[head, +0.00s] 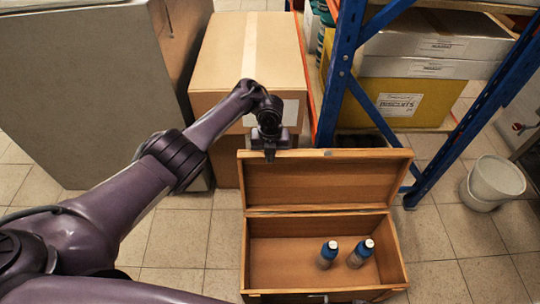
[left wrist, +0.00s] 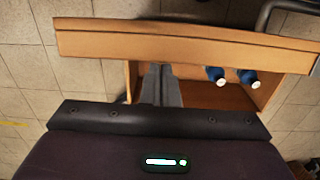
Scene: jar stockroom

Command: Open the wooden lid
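The wooden lid (head: 316,184) stands raised, roughly upright, along the back edge of the wooden box (head: 399,272), whose inside is open to view. In the left wrist view the lid (left wrist: 200,42) crosses the upper part as a long plank. My left gripper (head: 270,154) is at the lid's upper edge, near its left corner. In the left wrist view its fingers (left wrist: 160,85) are together with nothing visible between them, their tips close to the lid. Whether they touch it I cannot tell. My right gripper is not in view.
A cardboard carton (head: 235,55) is behind the gripper. A blue rack upright (head: 340,70) stands close behind the lid. A white bucket (head: 493,182) is on the tiled floor at right.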

